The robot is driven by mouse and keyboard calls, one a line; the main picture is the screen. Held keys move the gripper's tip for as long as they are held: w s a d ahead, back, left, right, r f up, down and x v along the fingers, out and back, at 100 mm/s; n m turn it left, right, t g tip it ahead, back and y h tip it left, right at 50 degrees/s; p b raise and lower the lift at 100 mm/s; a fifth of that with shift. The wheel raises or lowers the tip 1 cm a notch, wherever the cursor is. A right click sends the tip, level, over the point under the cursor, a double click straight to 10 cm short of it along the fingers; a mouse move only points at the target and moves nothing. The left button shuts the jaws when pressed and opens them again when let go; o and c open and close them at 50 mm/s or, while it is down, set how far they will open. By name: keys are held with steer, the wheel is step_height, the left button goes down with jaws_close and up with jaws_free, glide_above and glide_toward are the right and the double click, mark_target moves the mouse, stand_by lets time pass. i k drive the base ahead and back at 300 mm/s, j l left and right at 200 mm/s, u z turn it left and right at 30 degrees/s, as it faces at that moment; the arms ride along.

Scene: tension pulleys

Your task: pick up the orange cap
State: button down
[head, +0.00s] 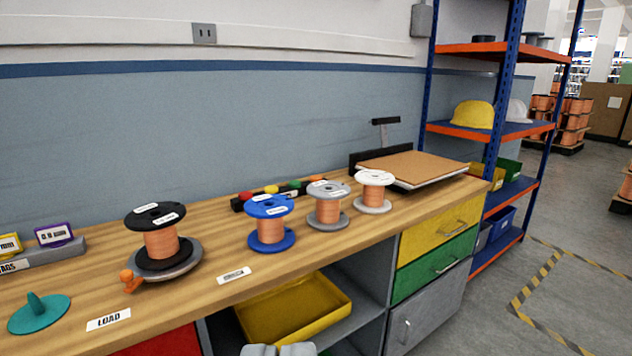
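A dark strip (237,204) lies along the back of the wooden workbench, behind the blue and grey spools. Small coloured caps sit on it: red, yellow, green, and at its right end what looks like the orange cap (316,181), partly hidden by the grey spool. My gripper (278,349) shows only as grey tips at the bottom edge, in front of the bench and far from the strip. Whether its fingers are apart cannot be made out.
Black (155,215), blue (268,206), grey (328,188) and white (374,178) spools of copper wire stand on the bench (320,248). An orange knob (130,281) sits beside the black spool. A teal cone (39,313) is at left. A yellow tray (293,307) sits below.

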mark_target(315, 178)
steer(key=i+l+u, duration=0.1)
steer(key=i+l, duration=0.75)
steer(key=i, duration=0.25)
steer(key=i+l+u, duration=0.15)
steer(key=i+l, duration=0.8)
steer(key=i, duration=0.15)
